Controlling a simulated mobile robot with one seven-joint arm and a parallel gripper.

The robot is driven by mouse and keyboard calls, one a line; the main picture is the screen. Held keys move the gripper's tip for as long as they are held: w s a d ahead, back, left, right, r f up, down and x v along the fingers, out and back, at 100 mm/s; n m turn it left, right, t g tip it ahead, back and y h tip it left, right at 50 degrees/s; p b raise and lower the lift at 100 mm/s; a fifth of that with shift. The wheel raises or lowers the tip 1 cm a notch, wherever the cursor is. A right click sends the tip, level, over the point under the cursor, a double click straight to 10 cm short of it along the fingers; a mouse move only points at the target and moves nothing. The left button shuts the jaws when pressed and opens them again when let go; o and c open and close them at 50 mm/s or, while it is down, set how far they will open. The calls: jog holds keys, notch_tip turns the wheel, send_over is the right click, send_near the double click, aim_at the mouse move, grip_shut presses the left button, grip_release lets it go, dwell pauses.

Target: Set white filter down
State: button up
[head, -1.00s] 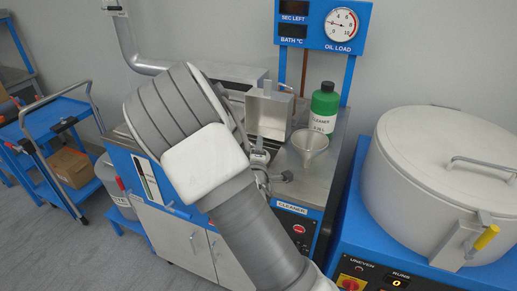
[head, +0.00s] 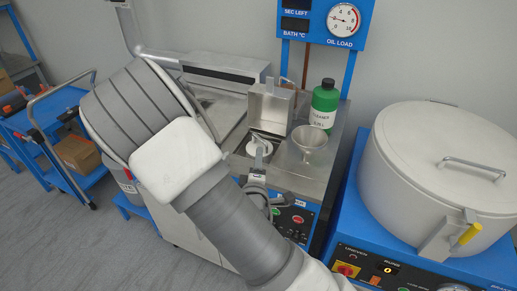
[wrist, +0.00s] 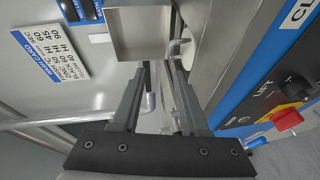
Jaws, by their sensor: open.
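A white round piece (head: 256,148), which looks like the white filter, sits in the open well of the steel cleaner station, in front of the raised lid. A white rounded piece (wrist: 184,48) also shows in the wrist view, just beyond the right fingertip. My gripper (head: 261,160) is open over the front of the well, its fingers close to the white piece and partly covering it. In the wrist view my gripper (wrist: 159,70) has its two fingers apart, with no white filter between them. Whether a finger touches the filter, I cannot tell.
A big white lidded drum (head: 435,165) is at right; a blue cart (head: 50,125) is at left.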

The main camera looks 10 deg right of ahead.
jog(key=shift+s+r+p, duration=0.1)
jog(key=shift+s+p, duration=0.3)
jog(key=shift+p, duration=0.2)
